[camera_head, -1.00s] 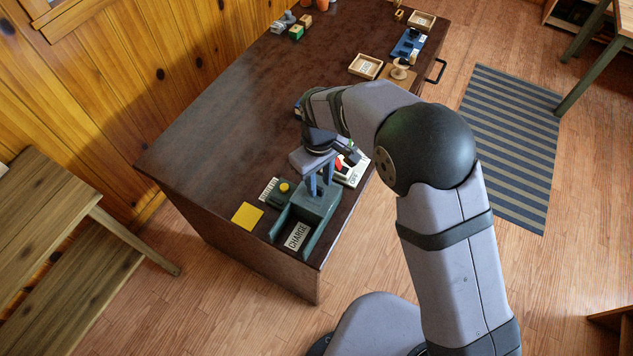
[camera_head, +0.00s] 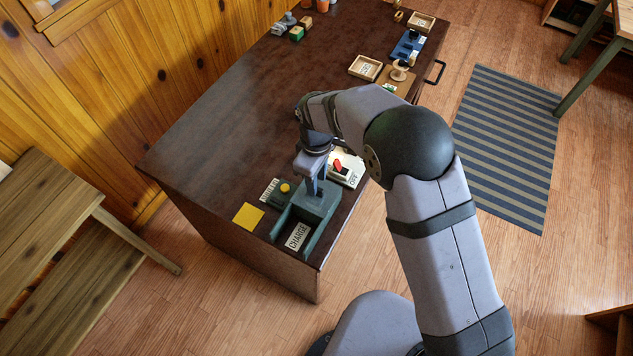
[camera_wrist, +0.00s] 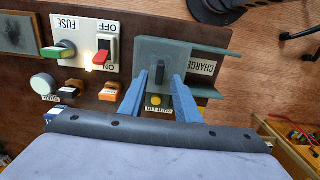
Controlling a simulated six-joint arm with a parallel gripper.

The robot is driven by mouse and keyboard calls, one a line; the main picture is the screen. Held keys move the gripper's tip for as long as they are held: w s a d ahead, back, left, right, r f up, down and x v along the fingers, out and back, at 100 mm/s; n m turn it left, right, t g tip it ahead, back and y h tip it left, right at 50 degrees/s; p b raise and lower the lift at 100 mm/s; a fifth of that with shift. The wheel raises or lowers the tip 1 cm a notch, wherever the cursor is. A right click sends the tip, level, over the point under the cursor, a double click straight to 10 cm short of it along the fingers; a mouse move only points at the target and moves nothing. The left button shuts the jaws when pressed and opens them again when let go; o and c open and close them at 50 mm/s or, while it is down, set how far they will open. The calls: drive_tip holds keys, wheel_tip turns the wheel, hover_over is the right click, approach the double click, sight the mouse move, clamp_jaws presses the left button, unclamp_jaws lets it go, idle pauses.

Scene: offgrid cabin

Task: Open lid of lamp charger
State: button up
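The lamp charger is a grey-green box (camera_head: 309,249) with a CHARGE label, at the near end of the dark desk. Its lid (camera_head: 325,203) covers the far part; the labelled bay beside it is uncovered. In the wrist view the lid (camera_wrist: 146,51) appears down flat, with a dark upright handle (camera_wrist: 160,72). My gripper (camera_head: 311,190) is over the lid, pointing down. In the wrist view my gripper (camera_wrist: 159,80) has its two blue fingers apart, one on each side of the handle, with visible gaps. Whether the fingertips touch the lid is unclear.
A FUSE panel with a red switch (camera_wrist: 101,56) and a green knob (camera_wrist: 60,50) lies beside the charger. A small unit with a yellow button (camera_head: 286,188) and a yellow pad (camera_head: 248,216) are on its other side. Trays (camera_head: 365,68) stand farther back; the desk's middle is clear.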

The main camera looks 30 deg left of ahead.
drive_tip(key=shift+f+p, duration=0.4)
drive_tip(key=shift+f, duration=1.25)
clamp_jaws()
